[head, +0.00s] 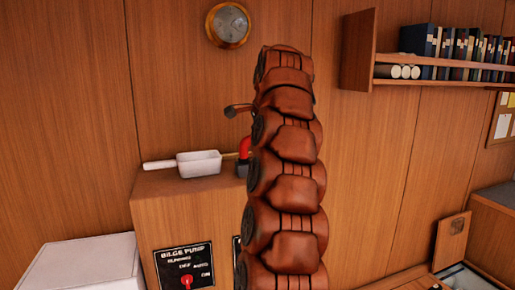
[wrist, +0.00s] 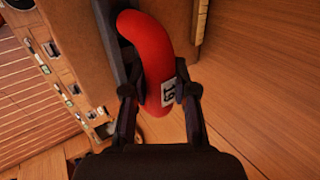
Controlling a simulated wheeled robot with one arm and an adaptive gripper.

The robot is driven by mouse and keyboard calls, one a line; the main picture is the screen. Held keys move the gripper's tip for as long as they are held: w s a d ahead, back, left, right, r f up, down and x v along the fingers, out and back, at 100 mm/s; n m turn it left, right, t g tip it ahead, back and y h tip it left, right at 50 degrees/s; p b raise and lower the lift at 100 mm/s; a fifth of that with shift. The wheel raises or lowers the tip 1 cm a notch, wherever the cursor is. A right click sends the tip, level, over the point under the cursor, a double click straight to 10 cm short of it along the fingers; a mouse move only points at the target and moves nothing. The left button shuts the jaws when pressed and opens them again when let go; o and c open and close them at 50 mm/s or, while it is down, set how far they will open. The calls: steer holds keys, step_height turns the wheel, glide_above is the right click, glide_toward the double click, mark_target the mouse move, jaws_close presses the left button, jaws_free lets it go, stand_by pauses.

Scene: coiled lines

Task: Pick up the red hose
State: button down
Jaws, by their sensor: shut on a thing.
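In the wrist view, the red hose (wrist: 150,45) is a thick curved tube with a white label that carries dark characters. My gripper (wrist: 160,92) is shut on it, with one dark finger on each side of the labelled part. The hose's upper end curves to the left beside a dark upright part; I cannot tell whether they touch. In the head view, a small red piece (head: 245,148) shows at the cabinet top, left of my brown segmented arm. The arm hides the rest and my gripper there.
A white scoop (head: 198,163) lies on the wooden cabinet (head: 160,205), above a bilge pump panel (head: 184,268). A white box (head: 85,265) stands at lower left. A bookshelf (head: 440,78) juts out at upper right. An open hatch lid (head: 451,240) stands at lower right.

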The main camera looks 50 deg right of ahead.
steer(key=shift+d+r, duration=0.1)
steer(key=shift+r, duration=0.15)
steer(key=shift+r, duration=0.65)
steer(key=shift+r+p, duration=0.75)
steer(key=shift+r, duration=0.1)
steer(key=shift+s+r, duration=0.15)
steer(key=shift+r, duration=0.05)
steer(key=s+d+r, duration=0.1)
steer(key=s+d, duration=0.3)
steer(key=s, duration=1.1)
steer(key=shift+b, duration=0.3)
steer(key=shift+s+r, duration=0.1)
steer(key=shift+r, duration=0.15)
